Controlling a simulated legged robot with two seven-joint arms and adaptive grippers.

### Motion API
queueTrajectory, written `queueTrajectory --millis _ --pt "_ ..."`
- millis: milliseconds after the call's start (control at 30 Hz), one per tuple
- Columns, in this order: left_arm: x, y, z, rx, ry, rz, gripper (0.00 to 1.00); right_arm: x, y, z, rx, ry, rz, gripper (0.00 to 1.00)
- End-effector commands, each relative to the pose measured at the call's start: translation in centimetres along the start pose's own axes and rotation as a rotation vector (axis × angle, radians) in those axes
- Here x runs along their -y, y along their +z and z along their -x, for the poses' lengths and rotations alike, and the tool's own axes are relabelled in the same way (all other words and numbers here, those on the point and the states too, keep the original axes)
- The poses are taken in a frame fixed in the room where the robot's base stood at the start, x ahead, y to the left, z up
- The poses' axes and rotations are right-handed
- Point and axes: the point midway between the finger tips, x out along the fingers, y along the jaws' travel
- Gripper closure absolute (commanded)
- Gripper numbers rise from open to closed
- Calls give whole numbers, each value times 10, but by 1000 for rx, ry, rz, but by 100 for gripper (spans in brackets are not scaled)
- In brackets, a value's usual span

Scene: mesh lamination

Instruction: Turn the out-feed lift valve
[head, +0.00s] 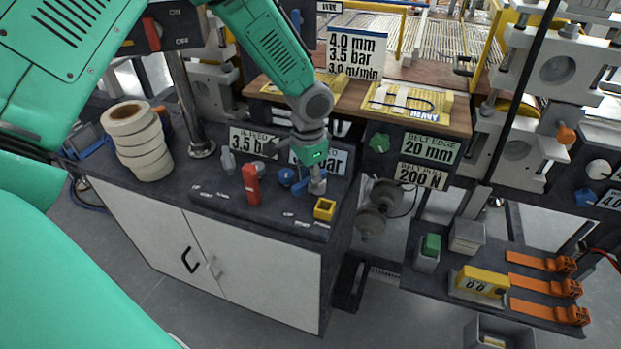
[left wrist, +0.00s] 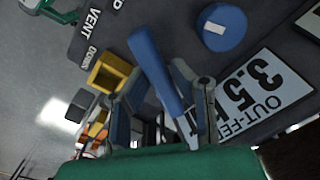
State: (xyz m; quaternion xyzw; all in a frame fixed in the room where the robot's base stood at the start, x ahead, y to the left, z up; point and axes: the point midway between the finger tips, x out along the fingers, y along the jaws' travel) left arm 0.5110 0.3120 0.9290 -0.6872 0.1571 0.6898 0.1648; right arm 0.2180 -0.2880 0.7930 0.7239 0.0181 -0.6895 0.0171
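The out-feed lift valve's blue lever (left wrist: 157,75) rises between the two fingers of my left gripper (left wrist: 160,82) in the left wrist view. One finger is on each side of it, and small gaps seem to show; firm contact cannot be made out. In the head view my left gripper (head: 317,186) points down over the dark bench panel, hiding part of the lever. A round blue knob (left wrist: 220,27) with a white mark sits beside the lever, near the out-feed 3.5 bar sign (left wrist: 262,98). My right gripper is in neither view.
A red lever (head: 251,185) stands left of the gripper, and a yellow square block (head: 324,209) is close at its right. Labels for vent and down lie on the panel. A stack of tape rolls (head: 138,140) stands at the bench's left.

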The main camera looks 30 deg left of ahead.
Motion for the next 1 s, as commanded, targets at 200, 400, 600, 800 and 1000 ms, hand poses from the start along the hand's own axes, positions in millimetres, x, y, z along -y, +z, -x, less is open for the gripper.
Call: queueTrajectory --millis 200,400,600,800,1000 --pt "-3 2 0 2 7 -4 100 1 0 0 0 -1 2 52" --pt "-2 4 0 11 1 12 100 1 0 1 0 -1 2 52" --pt "-6 5 0 14 1 88 100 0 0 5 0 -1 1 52" --pt "-12 5 0 16 3 232 100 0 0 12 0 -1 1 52" --pt "-18 4 0 18 1 396 100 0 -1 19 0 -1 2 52"
